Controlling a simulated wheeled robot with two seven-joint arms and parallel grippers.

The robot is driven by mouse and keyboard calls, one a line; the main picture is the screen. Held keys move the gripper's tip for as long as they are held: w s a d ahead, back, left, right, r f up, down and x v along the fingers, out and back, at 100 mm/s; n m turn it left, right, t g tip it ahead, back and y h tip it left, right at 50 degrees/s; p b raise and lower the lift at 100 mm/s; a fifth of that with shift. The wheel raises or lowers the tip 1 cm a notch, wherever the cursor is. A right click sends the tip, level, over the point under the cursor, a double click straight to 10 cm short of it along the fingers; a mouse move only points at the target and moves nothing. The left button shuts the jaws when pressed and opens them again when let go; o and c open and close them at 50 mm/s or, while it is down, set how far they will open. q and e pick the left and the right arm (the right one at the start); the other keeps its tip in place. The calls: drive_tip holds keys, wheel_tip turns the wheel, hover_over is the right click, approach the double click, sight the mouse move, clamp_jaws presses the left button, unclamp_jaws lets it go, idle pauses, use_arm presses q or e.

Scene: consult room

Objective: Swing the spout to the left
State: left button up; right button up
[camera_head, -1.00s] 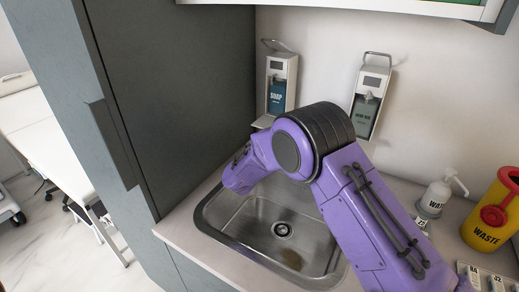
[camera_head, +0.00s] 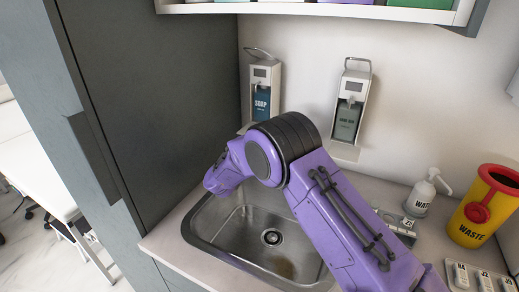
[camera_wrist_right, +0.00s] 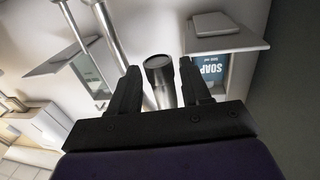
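In the right wrist view, a round metal tube end with a dark face, which looks like the spout (camera_wrist_right: 159,75), stands between the two black fingers of my right gripper (camera_wrist_right: 160,88). The fingers are apart, one on each side of it, with narrow gaps showing; I cannot tell whether either touches it. In the head view my purple right arm reaches over the steel sink (camera_head: 208,222) and hides the spout and the right gripper. My left gripper is in neither view.
A soap dispenser (camera_head: 262,103) and a second dispenser (camera_head: 347,122) hang on the wall behind the sink. A tall grey cabinet (camera_head: 150,90) stands close on the left. A white pump bottle (camera_head: 421,196) and yellow waste bin (camera_head: 470,235) stand on the right counter.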

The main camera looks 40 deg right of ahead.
drive_tip(key=shift+a, duration=0.35)
drive_tip(key=b+v, duration=0.3)
drive_tip(key=v, duration=0.7)
drive_tip(key=shift+r, duration=0.1)
